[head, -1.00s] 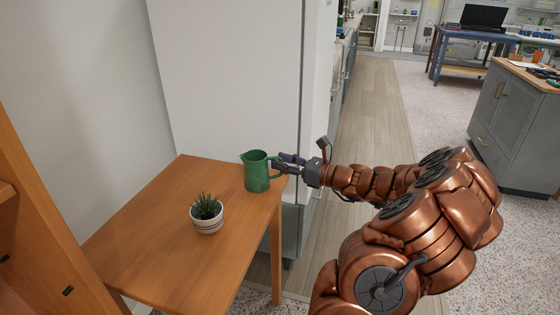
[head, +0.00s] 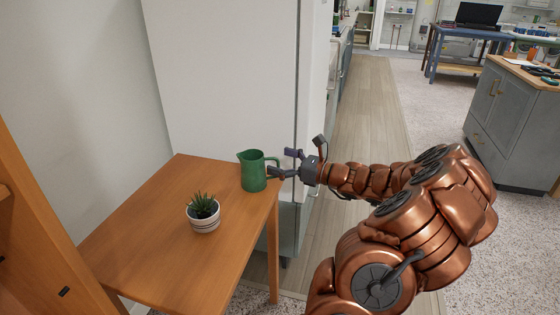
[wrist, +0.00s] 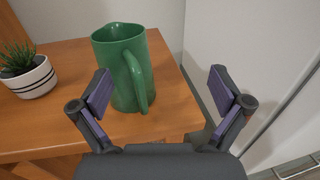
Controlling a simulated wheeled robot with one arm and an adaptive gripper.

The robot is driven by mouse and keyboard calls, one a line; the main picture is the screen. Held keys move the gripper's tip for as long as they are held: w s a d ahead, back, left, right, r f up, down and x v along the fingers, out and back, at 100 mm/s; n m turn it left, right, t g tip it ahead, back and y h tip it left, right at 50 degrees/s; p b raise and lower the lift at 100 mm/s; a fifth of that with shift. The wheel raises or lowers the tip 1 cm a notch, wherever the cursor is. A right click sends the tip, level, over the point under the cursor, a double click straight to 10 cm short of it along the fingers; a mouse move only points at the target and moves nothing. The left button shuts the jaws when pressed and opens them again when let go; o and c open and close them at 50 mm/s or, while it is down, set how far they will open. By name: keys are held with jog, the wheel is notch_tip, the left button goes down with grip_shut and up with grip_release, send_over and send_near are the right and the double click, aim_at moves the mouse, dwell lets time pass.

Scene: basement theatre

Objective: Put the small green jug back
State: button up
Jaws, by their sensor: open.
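The small green jug (head: 253,171) stands upright on the wooden table (head: 165,243), near its right back corner. Its handle points right, toward my gripper (head: 284,163). In the wrist view the jug (wrist: 118,65) is ahead and left of centre, with its handle near the left finger. My gripper (wrist: 160,108) is open, with its purple-padded fingers spread and nothing held between them. The lower part of the jug is partly behind the left finger in the wrist view.
A potted plant in a striped pot (head: 204,213) stands on the table, in front and left of the jug. A white fridge-like cabinet (head: 235,80) rises behind the table. A wooden shelf frame (head: 40,230) is at the left. The table's front part is clear.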

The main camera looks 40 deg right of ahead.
jog(key=shift+s, duration=0.15)
jog(key=v, duration=1.1)
jog(key=shift+s+d, duration=0.15)
jog(key=shift+s, duration=0.2)
